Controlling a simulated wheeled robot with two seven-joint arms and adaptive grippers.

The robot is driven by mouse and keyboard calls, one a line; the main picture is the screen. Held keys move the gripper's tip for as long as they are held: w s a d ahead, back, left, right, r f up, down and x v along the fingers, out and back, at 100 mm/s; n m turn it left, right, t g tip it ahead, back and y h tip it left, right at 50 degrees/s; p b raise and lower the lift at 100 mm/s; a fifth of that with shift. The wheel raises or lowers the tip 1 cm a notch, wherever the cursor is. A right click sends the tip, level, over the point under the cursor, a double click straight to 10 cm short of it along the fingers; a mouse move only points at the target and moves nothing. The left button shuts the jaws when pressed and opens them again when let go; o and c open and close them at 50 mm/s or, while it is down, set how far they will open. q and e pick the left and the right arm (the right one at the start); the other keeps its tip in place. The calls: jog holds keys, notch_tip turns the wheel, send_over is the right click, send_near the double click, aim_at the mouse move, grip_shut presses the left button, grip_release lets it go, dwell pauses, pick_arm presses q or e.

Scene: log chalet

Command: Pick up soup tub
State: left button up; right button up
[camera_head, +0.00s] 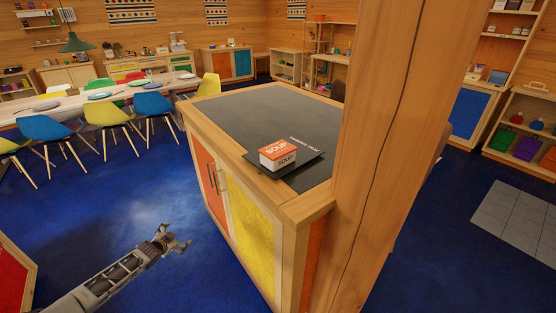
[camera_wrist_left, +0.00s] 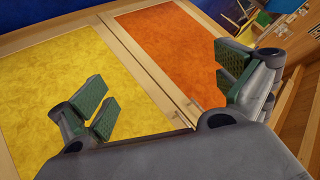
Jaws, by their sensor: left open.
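The soup tub (camera_head: 278,156) is a small white and orange box-like tub with "SOUP" lettering. It sits upright on a dark tray (camera_head: 309,166) marked with white lettering, on top of the wooden cabinet. My left gripper (camera_head: 181,241) is low in front of the cabinet, to the left of the tub and below the countertop, apart from both. In the left wrist view my left gripper (camera_wrist_left: 168,95) is open and empty, facing the yellow and orange cabinet doors. The tub does not show in the left wrist view. My right gripper is not in view.
The cabinet's dark top (camera_head: 240,113) is clear apart from the tray. A thick wooden post (camera_head: 385,130) stands close at the cabinet's right side. The cabinet has a yellow door (camera_head: 252,232) and metal handles. A dining table with chairs (camera_head: 154,106) stands at left; blue floor lies between.

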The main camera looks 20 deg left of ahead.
pick_arm(q)
jog(key=w+d+r+m+t+h+b, duration=0.1)
jog(key=w+d+r, duration=0.25)
jog(key=r, duration=0.45)
jog(key=w+d+r+t+h+b, duration=0.1)
jog(key=w+d+r+t+h, duration=0.2)
jog(key=r, duration=0.5)
jog(key=w+d+r+m+b, duration=0.1)
jog(key=w+d+r, duration=0.3)
jog(key=r, duration=0.3)
jog(key=s+d+r+h, duration=0.3)
jog(key=d+r+h, duration=0.1)
jog(key=d+r, duration=0.5)
jog(key=s+d+r+h, duration=0.2)
jog(key=d+r+h, duration=0.2)
jog(key=d+r, duration=0.4)
jog(key=d+b, duration=0.1)
jog(key=d, duration=0.5)
jog(key=shift+s+r+t, duration=0.3)
jog(key=shift+s+r, duration=0.1)
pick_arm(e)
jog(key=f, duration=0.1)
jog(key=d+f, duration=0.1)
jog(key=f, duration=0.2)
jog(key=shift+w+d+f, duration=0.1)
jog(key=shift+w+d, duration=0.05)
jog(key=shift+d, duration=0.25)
